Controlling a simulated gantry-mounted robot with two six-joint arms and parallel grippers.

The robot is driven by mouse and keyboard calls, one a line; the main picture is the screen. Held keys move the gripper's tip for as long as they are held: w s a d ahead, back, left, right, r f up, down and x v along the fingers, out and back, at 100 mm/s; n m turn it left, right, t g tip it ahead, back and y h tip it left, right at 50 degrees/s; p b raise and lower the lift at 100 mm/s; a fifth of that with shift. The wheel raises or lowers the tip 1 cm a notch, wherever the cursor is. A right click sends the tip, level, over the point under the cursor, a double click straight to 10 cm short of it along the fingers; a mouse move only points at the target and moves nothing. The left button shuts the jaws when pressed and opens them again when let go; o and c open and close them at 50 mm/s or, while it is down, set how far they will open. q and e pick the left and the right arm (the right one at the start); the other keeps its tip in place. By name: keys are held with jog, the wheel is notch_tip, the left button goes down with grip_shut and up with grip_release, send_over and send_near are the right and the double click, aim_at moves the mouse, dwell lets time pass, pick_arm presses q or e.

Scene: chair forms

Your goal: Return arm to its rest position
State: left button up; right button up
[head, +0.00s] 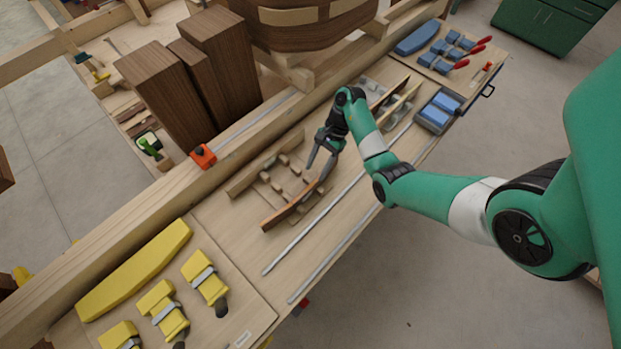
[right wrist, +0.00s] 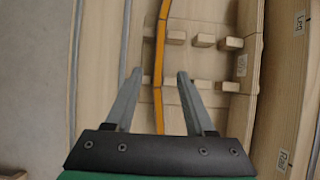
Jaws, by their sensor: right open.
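My right arm reaches in from the right in the head view. Its gripper (head: 319,168) is over the middle of the wooden bench (head: 345,185), above a form with small wooden blocks. In the right wrist view the gripper (right wrist: 160,76) is open. A long thin curved wooden strip (right wrist: 161,45) shows between its fingers, with a gap on both sides; I cannot tell the height above it. The strip also shows in the head view (head: 280,214), partly hidden by the gripper. My left gripper is not in view.
Yellow clamps (head: 205,278) and a yellow block (head: 135,270) lie at the near left. Blue clamps (head: 450,50) lie at the far right, near a blue tray (head: 437,110). Metal rods (head: 330,222) lie along the bench. Dark wood blocks (head: 180,95) stand behind the rail.

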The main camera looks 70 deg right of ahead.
pick_arm(q)
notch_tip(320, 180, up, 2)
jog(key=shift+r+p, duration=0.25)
jog(key=shift+p, duration=0.4)
pick_arm(e)
jog(key=v, duration=0.2)
jog(key=shift+d+r, duration=0.1)
jog(key=shift+r, duration=0.15)
